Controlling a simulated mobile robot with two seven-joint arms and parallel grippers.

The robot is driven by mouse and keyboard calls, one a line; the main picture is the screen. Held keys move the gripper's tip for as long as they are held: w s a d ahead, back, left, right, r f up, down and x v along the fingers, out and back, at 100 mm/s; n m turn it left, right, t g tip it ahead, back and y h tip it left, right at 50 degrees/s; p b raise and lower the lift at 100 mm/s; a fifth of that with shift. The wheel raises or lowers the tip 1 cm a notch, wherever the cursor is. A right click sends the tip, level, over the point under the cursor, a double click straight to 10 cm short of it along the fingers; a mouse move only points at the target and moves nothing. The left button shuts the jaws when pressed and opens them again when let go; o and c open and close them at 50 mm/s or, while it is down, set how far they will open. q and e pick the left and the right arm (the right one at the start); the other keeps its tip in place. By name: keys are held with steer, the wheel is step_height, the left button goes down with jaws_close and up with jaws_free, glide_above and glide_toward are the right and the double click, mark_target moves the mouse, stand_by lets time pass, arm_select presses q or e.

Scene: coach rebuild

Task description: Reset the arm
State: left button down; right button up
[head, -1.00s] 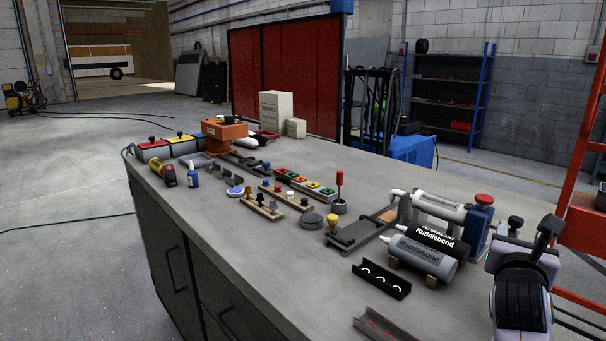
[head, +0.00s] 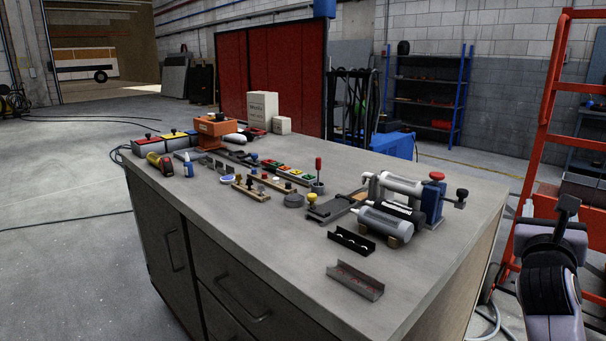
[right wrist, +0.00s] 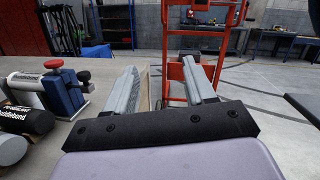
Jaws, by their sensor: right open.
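My right arm shows at the lower right of the head view, off the right edge of the workbench (head: 235,228). My right gripper (right wrist: 160,88) shows in the right wrist view with its two grey fingers apart and nothing between them. It points past the bench's end towards a red-orange frame (right wrist: 205,55). In the head view the fingers of my right gripper (head: 567,205) are seen edge-on. My left gripper is in neither view.
Sealant cartridges (head: 385,222) and a blue clamp device (head: 433,200) stand near the bench's right end. Two dark channel pieces, one being the front channel (head: 355,281), lie before them. An orange device (head: 215,130) stands farther back. Floor at left is open.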

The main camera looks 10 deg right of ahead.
steer(key=s+d+r+n+t+h, duration=0.1)
steer(key=s+d+r+n+h, duration=0.25)
steer(key=d+r, duration=0.55)
steer(key=a+f+n+t+y, duration=0.5)
steer(key=a+f+n+y, duration=1.6)
steer(key=n, duration=1.2)
steer(key=s+a+f+n+g+h, duration=0.15)
steer(key=s+f+n+g, duration=0.35)
steer(key=f, duration=0.5)
steer(key=s+a+f+n+g, duration=0.2)
steer(key=s+f+n, duration=0.2)
steer(key=s+f, duration=0.45)
steer(key=s+a+f+n+g, duration=0.2)
steer(key=s+f+n+g, duration=0.3)
steer(key=f, duration=0.5)
steer(key=a+m+t, duration=0.2)
steer(key=a+m, duration=0.4)
steer(key=a, duration=0.4)
steer(key=r+p, duration=0.4)
steer(key=shift+s+r+p, duration=0.2)
steer(key=shift+s+p, duration=0.15)
steer(key=shift+p, duration=0.05)
